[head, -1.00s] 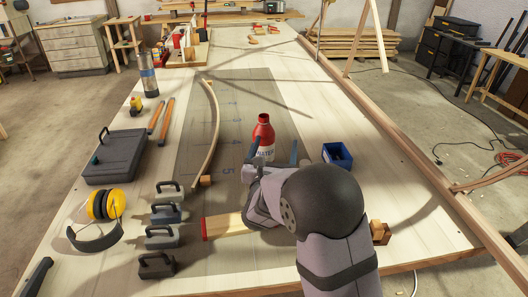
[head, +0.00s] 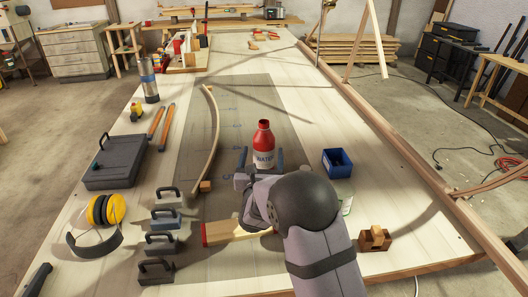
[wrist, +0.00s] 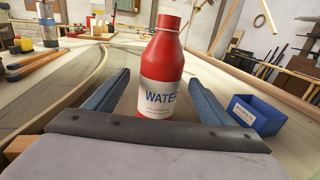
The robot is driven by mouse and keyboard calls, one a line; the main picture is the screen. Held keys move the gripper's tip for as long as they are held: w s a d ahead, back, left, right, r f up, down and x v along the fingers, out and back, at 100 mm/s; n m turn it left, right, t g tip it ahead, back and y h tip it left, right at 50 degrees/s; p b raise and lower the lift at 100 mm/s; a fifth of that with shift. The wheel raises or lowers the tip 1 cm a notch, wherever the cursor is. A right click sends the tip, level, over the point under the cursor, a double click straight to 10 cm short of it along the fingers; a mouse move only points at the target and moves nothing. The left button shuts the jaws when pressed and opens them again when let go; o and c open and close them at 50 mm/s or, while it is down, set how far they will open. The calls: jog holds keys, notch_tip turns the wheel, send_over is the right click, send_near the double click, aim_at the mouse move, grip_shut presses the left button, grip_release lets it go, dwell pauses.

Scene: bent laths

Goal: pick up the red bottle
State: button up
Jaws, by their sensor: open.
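The red bottle (head: 264,143) stands upright on the workbench, with a white label reading WATER. In the wrist view the bottle (wrist: 163,70) rises just beyond the gripper's palm, between the two blue fingers. My gripper (head: 262,160) is open and low over the bench, with one finger on each side of the bottle. In the wrist view my gripper (wrist: 160,95) shows gaps between the bottle and both fingers. The lower part of the bottle is partly hidden by the gripper.
A blue box (head: 337,163) stands to the right of the bottle. A bent lath (head: 213,135) curves along the left, with a small wooden block (head: 206,186) at its near end. Several handled weights (head: 163,218) and a dark case (head: 115,161) lie further left.

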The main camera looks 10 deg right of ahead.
jog(key=shift+p+x, duration=0.75)
jog(key=shift+x, duration=1.4)
jog(key=c, duration=1.3)
